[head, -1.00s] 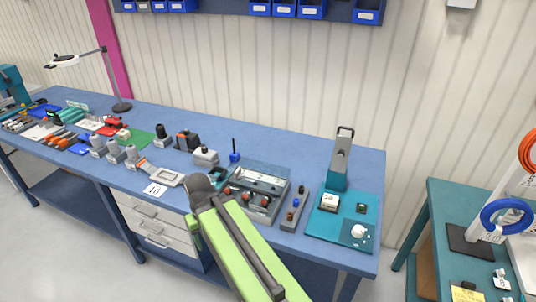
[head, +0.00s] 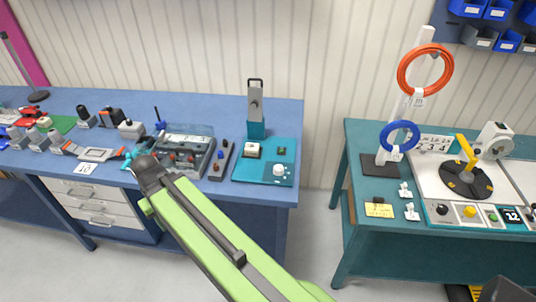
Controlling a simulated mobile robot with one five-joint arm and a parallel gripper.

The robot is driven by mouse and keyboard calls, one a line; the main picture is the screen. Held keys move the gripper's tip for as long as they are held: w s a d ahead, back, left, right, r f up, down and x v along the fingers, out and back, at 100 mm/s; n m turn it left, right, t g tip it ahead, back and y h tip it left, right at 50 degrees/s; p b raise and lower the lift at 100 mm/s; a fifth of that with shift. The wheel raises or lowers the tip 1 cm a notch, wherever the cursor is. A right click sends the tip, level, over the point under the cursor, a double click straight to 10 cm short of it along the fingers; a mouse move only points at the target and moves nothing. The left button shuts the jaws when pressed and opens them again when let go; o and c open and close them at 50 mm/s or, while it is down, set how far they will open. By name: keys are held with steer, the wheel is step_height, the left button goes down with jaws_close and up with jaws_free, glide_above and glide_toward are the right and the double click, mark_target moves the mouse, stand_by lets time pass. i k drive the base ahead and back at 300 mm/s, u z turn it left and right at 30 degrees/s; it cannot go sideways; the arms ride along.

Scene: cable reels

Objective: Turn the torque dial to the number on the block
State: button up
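A teal plate (head: 242,172) lies at the right end of the blue bench. A round white knob (head: 279,170), which looks like the torque dial, sits on its front right corner; its marks are too small to read. A grey upright tool with a teal foot (head: 256,118) stands at the plate's back edge. My green arm reaches up from the bottom to a dark joint left of the plate. My gripper cannot be made out.
The blue bench (head: 225,108) holds a grey tray (head: 200,160), a narrow holder (head: 221,160) and a card reading 10 (head: 85,168). A teal table (head: 350,128) at right carries orange (head: 403,70) and blue (head: 385,137) rings. Open floor lies between them.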

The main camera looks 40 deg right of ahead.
mark_target(278, 170)
steer(key=u, duration=5.8)
steer(key=i, duration=0.1)
steer(key=u, duration=3.45)
steer(key=k, duration=0.7)
steer(key=u, duration=1.25)
steer(key=i, duration=0.95)
steer(key=z, duration=0.2)
